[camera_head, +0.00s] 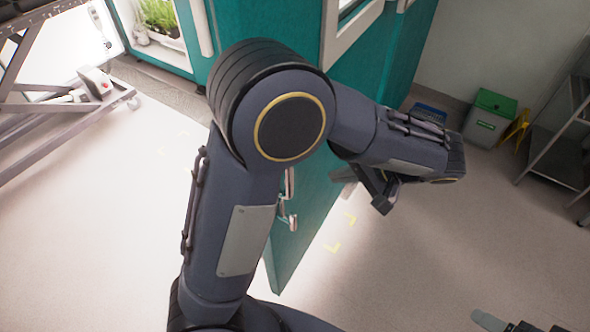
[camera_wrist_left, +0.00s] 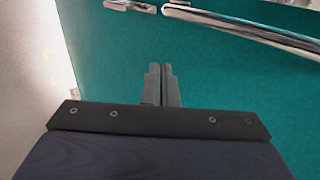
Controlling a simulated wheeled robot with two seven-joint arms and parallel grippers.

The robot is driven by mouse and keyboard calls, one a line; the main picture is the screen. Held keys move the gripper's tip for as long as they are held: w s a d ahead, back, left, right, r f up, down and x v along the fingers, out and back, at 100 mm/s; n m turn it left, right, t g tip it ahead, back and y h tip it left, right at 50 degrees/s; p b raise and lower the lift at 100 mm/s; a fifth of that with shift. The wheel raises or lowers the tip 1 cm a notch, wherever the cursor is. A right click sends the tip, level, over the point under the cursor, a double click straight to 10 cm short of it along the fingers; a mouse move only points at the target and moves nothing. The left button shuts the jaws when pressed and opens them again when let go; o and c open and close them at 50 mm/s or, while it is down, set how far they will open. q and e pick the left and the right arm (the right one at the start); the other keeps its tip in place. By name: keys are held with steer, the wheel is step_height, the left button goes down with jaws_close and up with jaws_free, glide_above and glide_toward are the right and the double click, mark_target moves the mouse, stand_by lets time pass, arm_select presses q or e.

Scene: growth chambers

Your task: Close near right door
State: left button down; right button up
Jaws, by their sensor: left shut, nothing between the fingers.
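The teal door (camera_head: 306,228) stands open, jutting out from the teal growth chamber, with its lower corner over the pale floor. My left arm hides much of it. Metal latch parts (camera_head: 288,212) show on its left side. My left gripper (camera_head: 384,204) is on the right side of the door. In the left wrist view the left gripper (camera_wrist_left: 161,82) is shut and empty, pointing at a teal surface (camera_wrist_left: 215,75). A metal bar handle (camera_wrist_left: 240,24) runs across the top right there. I cannot tell whether the fingertips touch the teal surface.
A chamber with green plants (camera_head: 160,18) is at the upper left, beside a wheeled metal frame (camera_head: 50,140). A green-lidded bin (camera_head: 490,118), a yellow floor sign (camera_head: 515,130) and a metal shelf rack (camera_head: 560,150) stand at the right. The floor (camera_head: 430,255) at lower right is mostly clear.

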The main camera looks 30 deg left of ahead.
arm_select(q)
steer(key=a+r+p+x, duration=0.2)
steer(key=x, duration=1)
steer(key=shift+a+f+p, duration=0.15)
steer(key=shift+f+p, duration=0.05)
steer(key=shift+p, duration=0.2)
steer(key=shift+s+a, duration=0.1)
